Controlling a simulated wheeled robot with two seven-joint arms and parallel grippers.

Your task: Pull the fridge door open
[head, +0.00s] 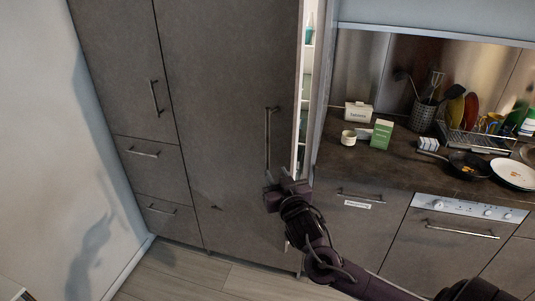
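The fridge door (225,120) is a tall dark grey panel in the head view. It stands ajar: a narrow lit strip of the white fridge interior (308,75) with shelves shows along its right edge. A long vertical bar handle (267,140) is on the door near that edge. My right gripper (275,178) is at the lower end of the handle, in front of the door's right edge. The gripper hides that end, so I cannot tell whether its fingers are open, shut or around the bar. My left gripper is out of view.
A dark counter (335,160) with a green box (381,133), a pan (468,165) and a dish rack (460,137) lies to the right. Grey cabinets (120,70) and a white wall (50,130) are left. Wooden floor (190,272) is clear in front.

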